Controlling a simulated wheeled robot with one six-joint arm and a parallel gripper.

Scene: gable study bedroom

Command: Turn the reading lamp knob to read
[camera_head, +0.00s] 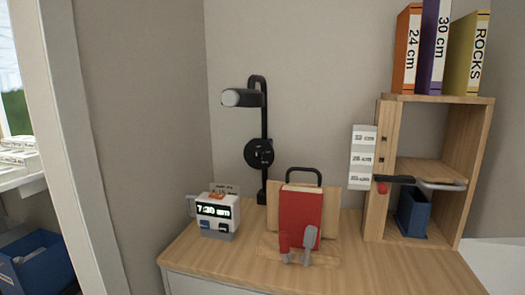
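The reading lamp (264,120) is a black upright post with a hooked top, standing at the back of the desk against the wall. Its lamp head (240,98) points left and has a pale end. A round black knob or dial (259,153) sits partway down the post, with small pale marks on it. The marks are too small to read, so its setting cannot be told. No part of my gripper can be made out in this view.
A clock (217,211) stands left on the wooden desk (350,270). A red book (300,215) on a wooden stand, with red and grey pieces before it, stands in front of the lamp. A wooden shelf (450,180) with binders is right. A blue bin (35,262) is lower left.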

